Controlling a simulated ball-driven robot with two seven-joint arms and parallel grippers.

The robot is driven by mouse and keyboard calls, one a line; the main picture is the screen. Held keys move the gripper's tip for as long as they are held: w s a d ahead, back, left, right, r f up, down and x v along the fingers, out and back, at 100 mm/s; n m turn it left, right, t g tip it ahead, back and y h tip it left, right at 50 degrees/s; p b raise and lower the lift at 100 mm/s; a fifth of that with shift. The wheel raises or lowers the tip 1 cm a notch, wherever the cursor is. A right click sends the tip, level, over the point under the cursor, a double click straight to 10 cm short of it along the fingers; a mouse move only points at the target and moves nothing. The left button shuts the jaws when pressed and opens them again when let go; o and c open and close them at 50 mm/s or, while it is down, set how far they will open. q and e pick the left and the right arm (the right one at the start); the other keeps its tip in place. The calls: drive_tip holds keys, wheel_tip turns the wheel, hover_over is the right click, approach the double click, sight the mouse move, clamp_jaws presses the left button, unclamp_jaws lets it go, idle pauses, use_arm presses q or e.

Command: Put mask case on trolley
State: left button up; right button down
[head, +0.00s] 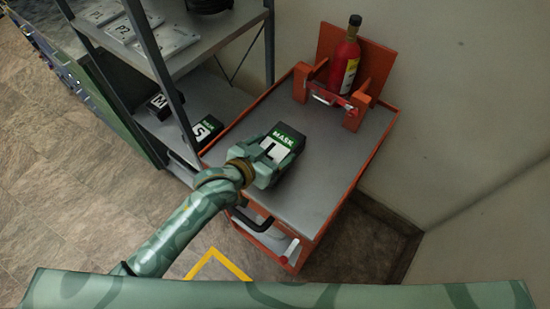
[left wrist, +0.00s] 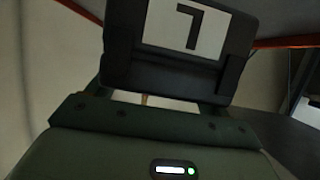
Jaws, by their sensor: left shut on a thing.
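A dark mask case (head: 285,148) with a green "MASK" band and a white "L" label is at the orange trolley (head: 318,218) with a grey top. My left gripper (head: 270,168) is shut on the case at its near side. In the left wrist view the case (left wrist: 185,35) sits between the fingers (left wrist: 170,85), its "L" label facing the camera. The case is over the left part of the trolley top; I cannot tell whether it touches the surface. My right gripper is not in view.
A red cylinder (head: 345,65) stands in an orange holder at the trolley's far end. Left of the trolley, a metal shelf (head: 225,100) holds mask cases marked "S" (head: 205,130) and "M" (head: 158,104). The trolley top's right part is clear. A black handle (head: 252,220) is at the near end.

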use_arm(q)
drive_tip(key=shift+w+d+f, duration=0.15)
drive_tip(key=shift+d, duration=0.05)
drive_tip(key=f, duration=0.1)
drive_tip(key=f+b, duration=0.2)
drive_tip(key=f, duration=0.1)
drive_tip(key=shift+w+d, duration=0.15)
drive_tip(key=shift+d, duration=0.1)
drive_tip(key=shift+r, duration=0.15)
drive_tip(key=o, duration=1.3)
drive_tip(key=p+v, duration=0.3)
drive_tip(key=v, duration=0.9)
drive_tip(key=shift+p, duration=0.35)
